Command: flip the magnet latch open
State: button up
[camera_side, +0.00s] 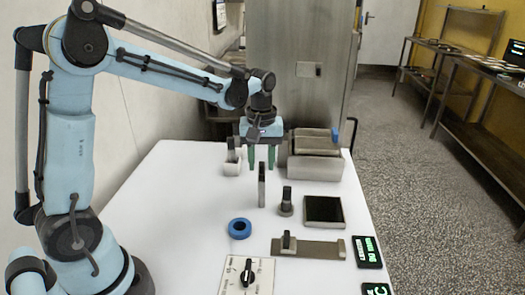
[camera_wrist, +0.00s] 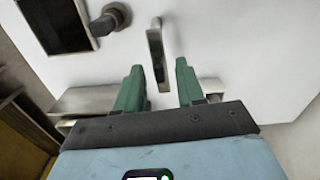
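My gripper (camera_side: 263,160) hangs fingers-down above the white table, with its two green fingers apart and nothing visibly held. In the wrist view my gripper (camera_wrist: 159,68) also shows open. A narrow upright grey bar (camera_side: 262,186) stands just in front of and below the fingers in the side view. No part is clearly marked as the magnet latch. A grey box-like unit (camera_side: 315,166) with a blue-tipped lever (camera_side: 335,135) stands behind and to the right of the gripper.
A black-topped knob (camera_side: 286,201), a dark square tray (camera_side: 324,211), a blue ring (camera_side: 239,228), a flat plate with an upright black handle (camera_side: 318,249) and a dial panel (camera_side: 240,277) stand nearer the camera. A small white block (camera_side: 232,168) is left of the gripper.

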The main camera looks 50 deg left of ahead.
notch_tip(320, 180, up, 12)
dwell(0.6)
jog(key=m+t, duration=0.3)
jog(key=m, duration=0.2)
send_near(261, 164)
jog(key=s+d+r, duration=0.2)
jog(key=s+d, duration=0.1)
jog(key=s+d+f+m+t, duration=0.2)
jog(key=s+f+m+t, duration=0.2)
jog(key=s+f+m, duration=0.1)
jog(key=shift+s+d+f, duration=0.2)
jog(key=shift+s+f, duration=0.25)
jog(key=shift+f, duration=0.1)
